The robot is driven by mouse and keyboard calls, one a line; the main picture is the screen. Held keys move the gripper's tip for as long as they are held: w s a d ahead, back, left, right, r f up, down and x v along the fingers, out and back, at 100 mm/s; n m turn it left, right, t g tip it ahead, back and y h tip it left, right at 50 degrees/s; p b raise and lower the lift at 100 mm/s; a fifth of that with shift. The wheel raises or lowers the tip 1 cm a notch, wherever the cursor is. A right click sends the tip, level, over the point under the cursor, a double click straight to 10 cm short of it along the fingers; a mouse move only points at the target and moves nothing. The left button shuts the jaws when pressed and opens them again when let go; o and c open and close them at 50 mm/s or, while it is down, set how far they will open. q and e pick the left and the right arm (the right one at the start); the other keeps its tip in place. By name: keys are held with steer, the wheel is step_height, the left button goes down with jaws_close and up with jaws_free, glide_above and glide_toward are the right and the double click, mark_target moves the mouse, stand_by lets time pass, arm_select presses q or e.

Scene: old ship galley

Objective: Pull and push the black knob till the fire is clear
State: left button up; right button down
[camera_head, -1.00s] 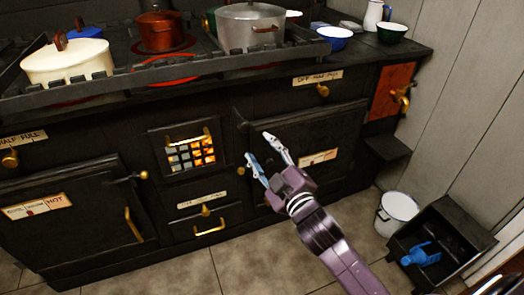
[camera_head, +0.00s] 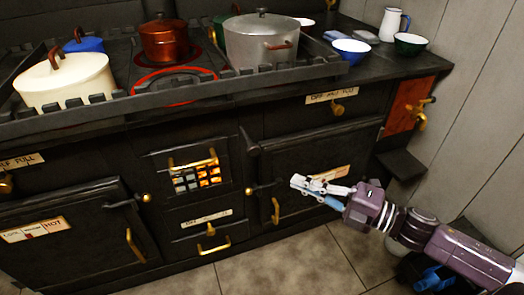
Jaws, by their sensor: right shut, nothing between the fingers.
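The black knob (camera_head: 249,142) sticks out of the dark stove front, between the fire grate and the right oven door. The fire shows behind the grate (camera_head: 197,177), with orange glow in some openings and grey in others, more orange on the right side. My right gripper (camera_head: 297,184) is in front of the right oven door, to the right of and below the knob. Its fingers are shut and empty, pointing left, apart from the knob. My left gripper is not in view.
Pots stand on the stove top, among them a cream pot (camera_head: 64,82), a red pot (camera_head: 165,40) and a grey pot (camera_head: 262,45). Brass handles stick out, such as the right door's handle (camera_head: 276,211). A blue thing (camera_head: 432,279) lies low at the right, under my arm.

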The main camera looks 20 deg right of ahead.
steer(key=b, duration=0.2)
glide_toward(252, 146)
steer(key=shift+w+a+f, duration=0.85)
steer(key=shift+w+a, duration=0.95)
steer(key=shift+a, duration=0.8)
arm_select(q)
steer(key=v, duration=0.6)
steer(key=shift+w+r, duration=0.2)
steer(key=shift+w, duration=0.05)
arm_select(e)
steer(key=shift+w, duration=0.1)
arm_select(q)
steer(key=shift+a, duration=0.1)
arm_select(e)
steer(key=shift+w, duration=0.1)
